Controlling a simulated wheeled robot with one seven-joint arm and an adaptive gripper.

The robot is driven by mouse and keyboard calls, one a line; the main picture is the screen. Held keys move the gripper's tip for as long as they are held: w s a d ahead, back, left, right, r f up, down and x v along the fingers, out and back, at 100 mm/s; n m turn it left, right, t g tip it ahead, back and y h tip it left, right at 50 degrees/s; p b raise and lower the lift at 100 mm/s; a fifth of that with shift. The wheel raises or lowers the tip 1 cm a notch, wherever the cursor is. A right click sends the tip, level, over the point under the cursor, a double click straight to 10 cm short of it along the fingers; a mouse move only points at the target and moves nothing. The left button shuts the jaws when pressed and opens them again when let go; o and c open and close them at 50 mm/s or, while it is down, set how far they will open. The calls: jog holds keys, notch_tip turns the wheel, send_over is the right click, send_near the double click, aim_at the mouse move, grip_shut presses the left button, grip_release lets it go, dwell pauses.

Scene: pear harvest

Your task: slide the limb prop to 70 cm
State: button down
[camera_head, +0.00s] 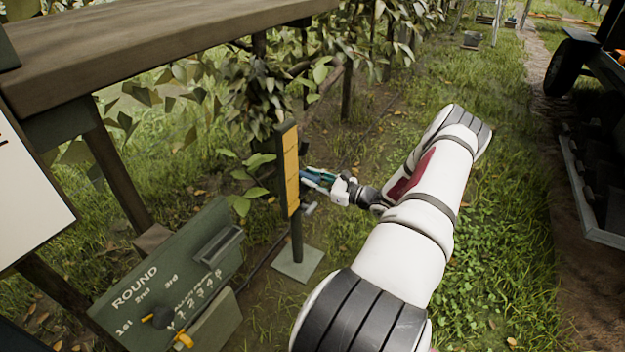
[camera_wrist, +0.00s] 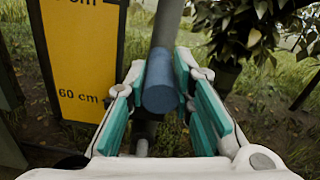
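The limb prop's dark upright post (camera_wrist: 168,28) shows in the wrist view with a blue cylindrical grip (camera_wrist: 160,82) pointing toward me. In the head view the blue grip (camera_head: 312,176) is partly covered by my fingers. A yellow scale board (camera_head: 291,170) stands beside the post. In the wrist view the yellow scale (camera_wrist: 80,60) reads 60 cm low down; a higher mark is cut off. My gripper (camera_wrist: 160,85) has its teal-padded fingers on both sides of the blue grip. Whether both pads press on it is not clear.
A green ROUND board (camera_head: 170,285) stands at the lower left, below a wooden beam (camera_head: 150,45). The post's base plate (camera_head: 298,264) rests on grass. Leafy branches (camera_head: 270,95) hang behind the scale. A dark wheeled vehicle (camera_head: 600,70) is at the right; grass between is open.

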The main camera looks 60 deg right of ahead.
notch_tip(320, 180, up, 10)
jog(key=p, duration=0.7)
jog(key=shift+d+r, duration=0.1)
jog(key=shift+r, duration=0.1)
jog(key=shift+f, duration=0.1)
jog(key=c, duration=1.7)
grip_release()
jog(key=shift+f, duration=0.1)
jog(key=s, duration=0.8)
jog(key=s+d, duration=0.1)
jog(key=s, duration=0.3)
